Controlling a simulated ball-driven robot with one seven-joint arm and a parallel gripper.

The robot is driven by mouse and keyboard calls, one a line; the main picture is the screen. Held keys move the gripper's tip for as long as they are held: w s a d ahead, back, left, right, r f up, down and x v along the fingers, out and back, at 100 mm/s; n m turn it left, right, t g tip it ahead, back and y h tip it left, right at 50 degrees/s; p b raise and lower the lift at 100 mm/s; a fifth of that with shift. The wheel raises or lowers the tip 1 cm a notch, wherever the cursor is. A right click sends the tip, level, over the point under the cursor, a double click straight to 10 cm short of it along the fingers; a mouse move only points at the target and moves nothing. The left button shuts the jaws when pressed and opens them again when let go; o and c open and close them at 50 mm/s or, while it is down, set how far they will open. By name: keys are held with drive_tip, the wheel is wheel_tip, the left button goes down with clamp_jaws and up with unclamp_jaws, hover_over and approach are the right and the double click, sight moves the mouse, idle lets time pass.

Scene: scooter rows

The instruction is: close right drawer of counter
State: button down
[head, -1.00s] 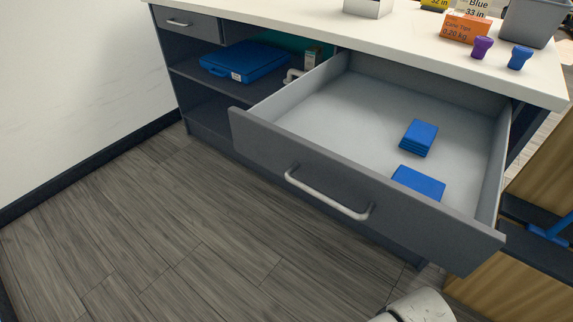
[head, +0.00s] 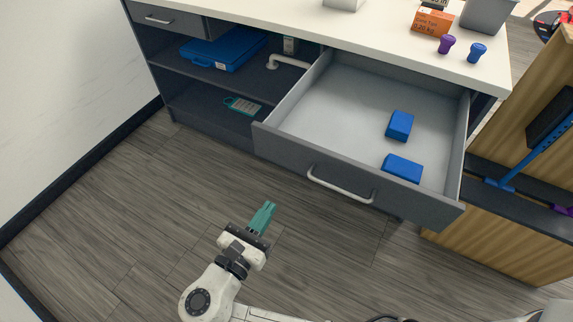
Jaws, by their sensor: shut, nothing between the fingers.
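The counter (head: 380,42) has a white top and a dark body. Its right drawer (head: 290,150) is pulled well out, with a grey front and a curved light handle (head: 340,190). Two blue boxes lie inside, one farther back (head: 400,126) and one nearer the front (head: 402,168). My gripper (head: 268,208) has teal fingers and is shut and empty. It is in front of the drawer, left of the handle and apart from it, over the floor in the picture. The left drawer (head: 185,22) of the counter looks closed.
Open shelves under the counter hold a blue case (head: 225,50) and a small teal item (head: 243,105). An orange box (head: 433,22), a purple knob-like item (head: 446,44) and a blue one (head: 477,53) stand on top. A wooden unit (head: 500,245) stands right. The floor in front is clear.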

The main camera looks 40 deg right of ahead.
sight(300, 161)
drive_tip(key=x, duration=1.3)
drive_tip(key=shift+d+f+p, duration=0.1)
drive_tip(key=shift+d+p, duration=0.05)
drive_tip(key=shift+p, duration=0.2)
drive_tip(key=shift+d, duration=0.1)
